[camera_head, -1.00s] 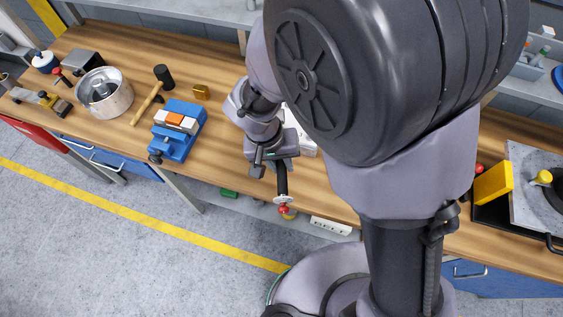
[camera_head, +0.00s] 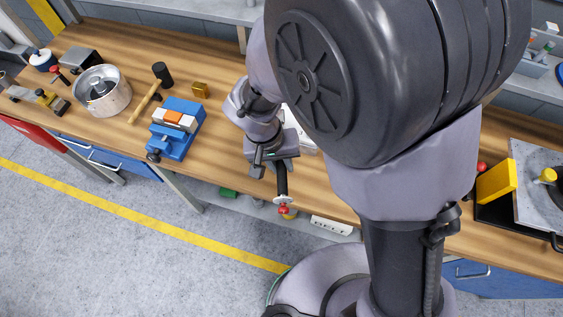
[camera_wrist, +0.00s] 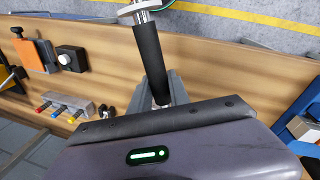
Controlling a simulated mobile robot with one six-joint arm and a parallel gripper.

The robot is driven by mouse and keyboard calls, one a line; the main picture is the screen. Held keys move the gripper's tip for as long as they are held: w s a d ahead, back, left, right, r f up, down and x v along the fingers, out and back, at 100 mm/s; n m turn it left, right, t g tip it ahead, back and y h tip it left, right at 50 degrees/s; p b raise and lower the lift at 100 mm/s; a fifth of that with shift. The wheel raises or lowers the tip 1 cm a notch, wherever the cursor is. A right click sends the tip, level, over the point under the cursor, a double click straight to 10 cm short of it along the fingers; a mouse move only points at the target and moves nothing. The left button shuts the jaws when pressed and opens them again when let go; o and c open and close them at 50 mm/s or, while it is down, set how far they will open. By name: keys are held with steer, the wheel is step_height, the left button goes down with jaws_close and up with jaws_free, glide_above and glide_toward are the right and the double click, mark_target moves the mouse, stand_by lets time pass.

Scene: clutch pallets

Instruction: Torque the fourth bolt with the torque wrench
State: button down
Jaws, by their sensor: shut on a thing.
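My gripper (camera_head: 272,160) is shut on a tool with a black grip, which I take to be the torque wrench (camera_head: 281,180). In the wrist view my gripper (camera_wrist: 160,98) closes around the lower end of the wrench's black handle (camera_wrist: 150,55). The silver round head of the wrench is cut off by the top edge there. In the head view the tool points toward the bench's front edge, with a red part at its far end. I cannot make out any bolts; my arm hides part of the bench.
The wooden bench (camera_head: 225,160) carries a blue vise (camera_head: 178,142), a mallet (camera_head: 146,103) and a metal bowl (camera_head: 120,99) at left. A yellow block (camera_head: 497,182) and a grey plate (camera_head: 530,205) are at right. In the wrist view an orange block (camera_wrist: 36,55) stands left.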

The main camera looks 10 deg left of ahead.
steer(key=shift+f, duration=0.15)
steer(key=shift+f+b, duration=0.75)
steer(key=shift+b, duration=0.2)
steer(key=shift+s+a+m+b, duration=0.2)
steer(key=shift+a+m+b, duration=0.25)
steer(key=shift+a+m, duration=0.55)
steer(key=shift+a, duration=0.1)
steer(key=shift+a+m+g+b, duration=0.3)
steer(key=shift+a+m, duration=0.4)
steer(key=shift+a, duration=0.4)
steer(key=shift+a+m, duration=0.8)
steer(key=shift+a, duration=0.1)
steer(key=shift+w+a, duration=0.1)
